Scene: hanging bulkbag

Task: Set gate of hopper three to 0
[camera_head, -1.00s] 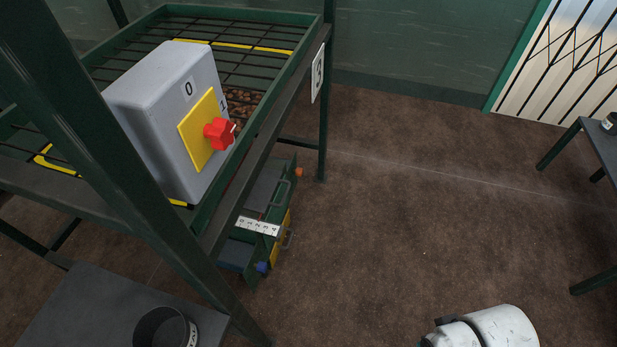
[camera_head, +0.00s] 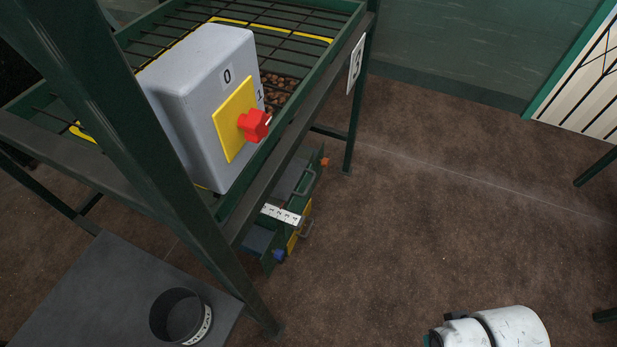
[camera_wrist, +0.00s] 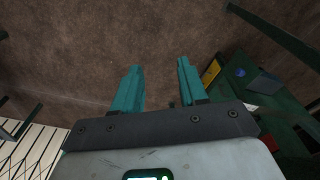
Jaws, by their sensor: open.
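Hopper three (camera_head: 335,88) is a dark green frame with a barred top, marked by a "3" plate (camera_head: 356,63). Beneath it, the gate assembly (camera_head: 290,213) has a white numbered scale strip (camera_head: 280,214), grey handles, a yellow plate, a blue knob (camera_head: 278,255) and an orange knob (camera_head: 324,161). The gate's exact setting is too small to tell. In the wrist view, the blue knob (camera_wrist: 240,72) and yellow plate (camera_wrist: 211,72) show at the right. My gripper (camera_wrist: 160,66) has teal fingers apart with only floor between them; it touches nothing.
A grey switch box (camera_head: 195,100) with a red knob (camera_head: 254,125) on a yellow plate stands on the hopper; the knob's marker points towards 1. A dark table (camera_head: 95,290) with a black cup (camera_head: 178,316) is at lower left.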

